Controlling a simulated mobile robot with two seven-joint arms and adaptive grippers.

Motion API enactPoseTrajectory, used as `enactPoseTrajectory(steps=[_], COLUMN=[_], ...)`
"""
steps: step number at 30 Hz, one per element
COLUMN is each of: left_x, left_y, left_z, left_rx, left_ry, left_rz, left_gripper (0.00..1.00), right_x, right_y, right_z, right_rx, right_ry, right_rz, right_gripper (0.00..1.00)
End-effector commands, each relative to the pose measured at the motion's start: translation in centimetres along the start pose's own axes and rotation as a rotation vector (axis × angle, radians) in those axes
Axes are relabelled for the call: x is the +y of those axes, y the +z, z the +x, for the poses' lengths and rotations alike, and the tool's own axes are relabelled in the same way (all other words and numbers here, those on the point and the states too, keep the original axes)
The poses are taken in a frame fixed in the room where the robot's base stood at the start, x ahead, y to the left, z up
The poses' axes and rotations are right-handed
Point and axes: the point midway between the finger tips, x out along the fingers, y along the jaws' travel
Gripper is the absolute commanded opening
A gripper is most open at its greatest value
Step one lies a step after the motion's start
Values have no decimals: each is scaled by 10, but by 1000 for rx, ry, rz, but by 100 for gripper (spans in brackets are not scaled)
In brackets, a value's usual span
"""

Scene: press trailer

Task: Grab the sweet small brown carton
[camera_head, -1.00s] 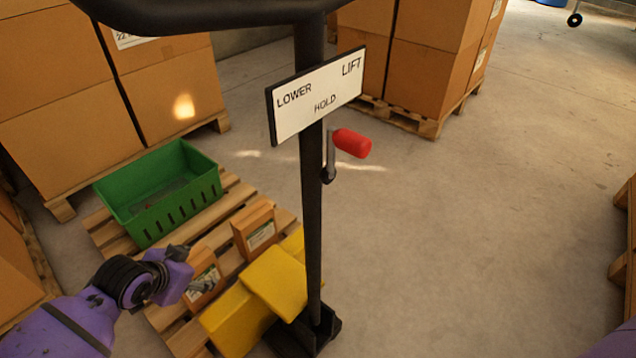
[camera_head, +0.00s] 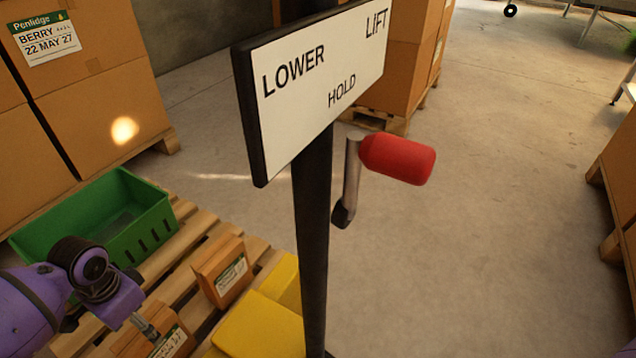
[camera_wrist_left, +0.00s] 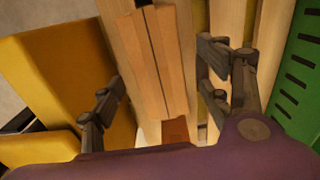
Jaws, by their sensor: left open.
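Two small brown cartons with white and green labels stand on the wooden pallet (camera_head: 186,238) in the head view. One carton (camera_head: 222,271) is nearer the middle. The other carton (camera_head: 172,342) is at the bottom edge, partly cut off, right by my left gripper (camera_head: 148,329). Their label text is too small to read. My right gripper is out of view.
A green crate (camera_head: 150,225) stands behind the cartons. The yellow forks (camera_head: 262,325) lie to their right. A black post with a LOWER/LIFT/HOLD sign (camera_head: 300,105) and a red-handled crank (camera_head: 397,159) rises in front. Large box stacks (camera_head: 95,110) stand behind.

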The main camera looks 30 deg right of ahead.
Motion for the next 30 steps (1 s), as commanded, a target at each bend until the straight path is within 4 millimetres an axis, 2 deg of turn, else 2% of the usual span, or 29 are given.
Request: enactPoseTrajectory(steps=[1,6,14,17,30], left_x=[0,1,0,0,0], left_y=[1,1,1,1,1], left_z=[13,38,40,40,40], left_rx=[-3,-2,0,0,0], left_ry=[2,3,0,0,1], left_rz=[1,2,1,1,1], left_gripper=[70,70,70,60,2], right_x=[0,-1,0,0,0], right_y=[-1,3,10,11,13], right_z=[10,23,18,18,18], right_rx=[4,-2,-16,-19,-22], right_ry=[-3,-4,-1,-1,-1], right_rz=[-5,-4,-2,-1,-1], right_gripper=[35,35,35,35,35])
